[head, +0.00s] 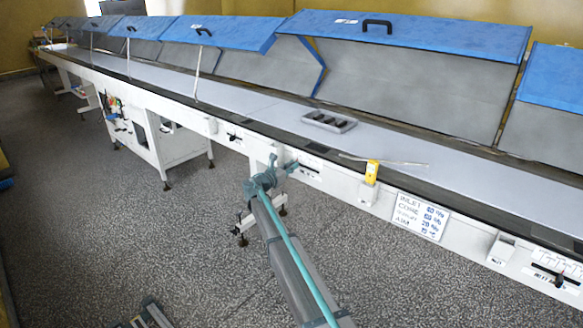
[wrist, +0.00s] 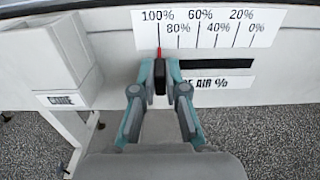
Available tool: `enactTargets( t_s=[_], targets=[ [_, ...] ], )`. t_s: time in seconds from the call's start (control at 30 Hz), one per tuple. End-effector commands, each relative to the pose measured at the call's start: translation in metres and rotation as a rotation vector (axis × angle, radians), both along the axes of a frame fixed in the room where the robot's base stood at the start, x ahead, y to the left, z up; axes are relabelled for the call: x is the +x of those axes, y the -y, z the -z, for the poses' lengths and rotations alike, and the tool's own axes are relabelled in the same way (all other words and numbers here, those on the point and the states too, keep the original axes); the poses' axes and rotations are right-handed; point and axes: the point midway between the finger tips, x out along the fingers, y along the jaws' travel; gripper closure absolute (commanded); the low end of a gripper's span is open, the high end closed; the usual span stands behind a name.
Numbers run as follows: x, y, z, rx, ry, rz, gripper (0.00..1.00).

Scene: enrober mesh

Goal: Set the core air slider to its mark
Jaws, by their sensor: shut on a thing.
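The core air slider's black knob (wrist: 159,80) with its red pointer (wrist: 159,54) shows in the wrist view. The red pointer stands at the 100% line, at the left end of the printed scale (wrist: 208,28). The dark slot (wrist: 218,64) runs clear to the right of the knob. My gripper (wrist: 160,80) is shut on the knob, one teal finger on each side. Part of the label "AIR %" (wrist: 222,83) is hidden by a finger. In the head view my gripper (head: 284,166) is at the machine's front rail, and it hides the knob.
A box marked "CORE" (wrist: 62,101) stands just left of the slider. A handwritten settings sign (head: 421,216) hangs on the rail; its core figure is too small to read surely. A yellow device (head: 371,172) and a dark tray (head: 329,121) are nearby. Blue lids (head: 410,35) stand raised behind.

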Motion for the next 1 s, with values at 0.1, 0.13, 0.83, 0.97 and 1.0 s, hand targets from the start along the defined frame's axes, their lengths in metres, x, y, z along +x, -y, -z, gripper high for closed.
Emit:
enactTargets(
  t_s=[0.1,0.13,0.83,0.97,1.0],
  targets=[
    [0.000,0.000,0.000,0.000,0.000,0.000,1.00],
    [0.000,0.000,0.000,0.000,0.000,0.000,1.00],
    [-0.037,0.047,0.000,0.000,0.000,0.000,1.00],
    [-0.037,0.047,0.000,0.000,0.000,0.000,0.67],
    [-0.037,0.047,0.000,0.000,0.000,0.000,0.62]
  ],
)
